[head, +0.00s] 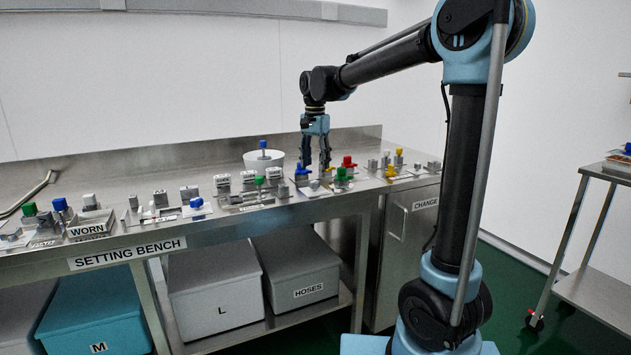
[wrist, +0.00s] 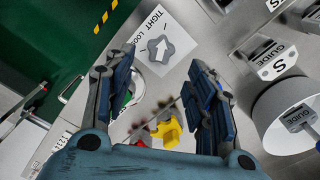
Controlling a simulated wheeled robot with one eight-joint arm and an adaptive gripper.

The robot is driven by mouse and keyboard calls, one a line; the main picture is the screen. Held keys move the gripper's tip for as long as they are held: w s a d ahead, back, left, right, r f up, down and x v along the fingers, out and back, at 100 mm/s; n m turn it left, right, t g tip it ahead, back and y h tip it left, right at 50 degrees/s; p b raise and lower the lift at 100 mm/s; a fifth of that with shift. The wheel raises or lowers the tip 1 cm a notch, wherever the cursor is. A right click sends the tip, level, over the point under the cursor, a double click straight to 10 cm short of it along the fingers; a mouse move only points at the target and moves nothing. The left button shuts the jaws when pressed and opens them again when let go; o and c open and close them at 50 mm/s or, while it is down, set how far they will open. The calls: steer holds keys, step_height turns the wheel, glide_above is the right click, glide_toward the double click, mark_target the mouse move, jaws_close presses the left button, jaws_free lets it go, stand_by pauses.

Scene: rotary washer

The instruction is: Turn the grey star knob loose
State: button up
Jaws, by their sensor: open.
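The grey star knob (wrist: 158,48) shows in the wrist view with a white arrow on its face. It sits on a white plate printed TIGHT and LOOSE (wrist: 178,24). The arrow points towards the printed edge; I cannot tell exactly which word it marks. My gripper (wrist: 160,58) is open and empty, its fingers spread to either side of the knob in the picture, with no contact visible. In the head view my gripper (head: 315,168) hangs fingers down over the right part of the setting bench (head: 225,228). I cannot make out the star knob there.
Yellow (wrist: 170,131) and red (wrist: 139,135) parts lie between the fingers' lower parts in the wrist view. Blue (head: 302,169), green (head: 341,174) and red (head: 348,161) handles crowd around my gripper. A white bucket (head: 251,160) stands to its left. A trolley (head: 600,290) stands right.

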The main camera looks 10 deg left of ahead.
mark_target(315, 181)
steer(key=shift+f, duration=3.2)
steer(key=c, duration=1.1)
